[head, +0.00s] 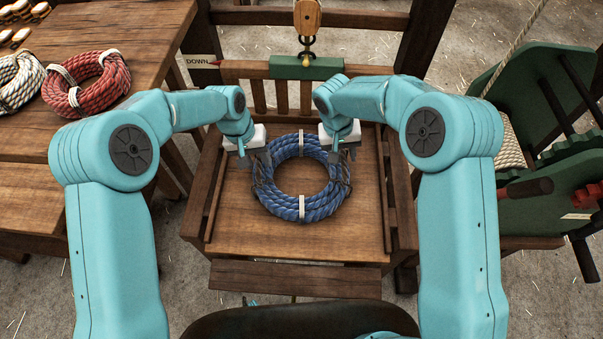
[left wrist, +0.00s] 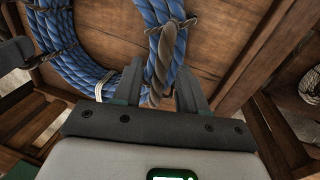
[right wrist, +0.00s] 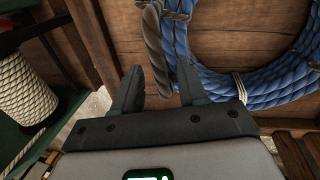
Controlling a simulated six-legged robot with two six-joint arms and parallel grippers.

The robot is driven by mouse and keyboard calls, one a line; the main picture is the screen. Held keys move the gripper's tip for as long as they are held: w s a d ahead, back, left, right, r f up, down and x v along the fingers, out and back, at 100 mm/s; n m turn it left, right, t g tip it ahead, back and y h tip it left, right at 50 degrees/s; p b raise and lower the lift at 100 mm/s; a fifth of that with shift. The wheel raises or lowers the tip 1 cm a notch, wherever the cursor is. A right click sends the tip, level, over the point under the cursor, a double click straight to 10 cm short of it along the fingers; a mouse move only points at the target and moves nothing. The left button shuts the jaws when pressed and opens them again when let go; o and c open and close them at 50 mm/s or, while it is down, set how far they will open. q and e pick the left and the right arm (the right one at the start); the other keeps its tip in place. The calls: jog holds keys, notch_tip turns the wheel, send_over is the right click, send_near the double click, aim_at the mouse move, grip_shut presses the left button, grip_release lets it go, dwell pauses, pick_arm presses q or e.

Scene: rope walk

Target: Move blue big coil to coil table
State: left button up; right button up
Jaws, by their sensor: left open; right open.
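The blue big coil (head: 283,207) lies flat on a slatted wooden platform (head: 235,232) in the middle of the head view. It has white bands and a dark rope handle on each side. My left gripper (head: 262,171) is open at the coil's left side. In the left wrist view its handle (left wrist: 161,72) stands between the parted fingers (left wrist: 160,88). My right gripper (head: 342,160) is open at the coil's right side. In the right wrist view the other handle (right wrist: 154,42) reaches between the parted fingers (right wrist: 158,85). I cannot tell whether the fingers touch the handles.
A wooden table (head: 130,25) at the left holds a red coil (head: 88,88) and a white coil (head: 17,80). A hook (head: 306,58) hangs over a green block (head: 300,68) behind the platform. A green rope reel stand (head: 540,215) is at the right.

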pick_arm(q)
jog(key=shift+d+f, duration=0.15)
jog(key=shift+f, duration=0.9)
pick_arm(e)
jog(key=shift+d+f, duration=0.2)
jog(key=shift+f, duration=0.8)
pick_arm(q)
grip_shut()
pick_arm(e)
grip_shut()
pick_arm(q)
jog(key=shift+r, duration=0.15)
pick_arm(e)
jog(key=shift+r, duration=0.15)
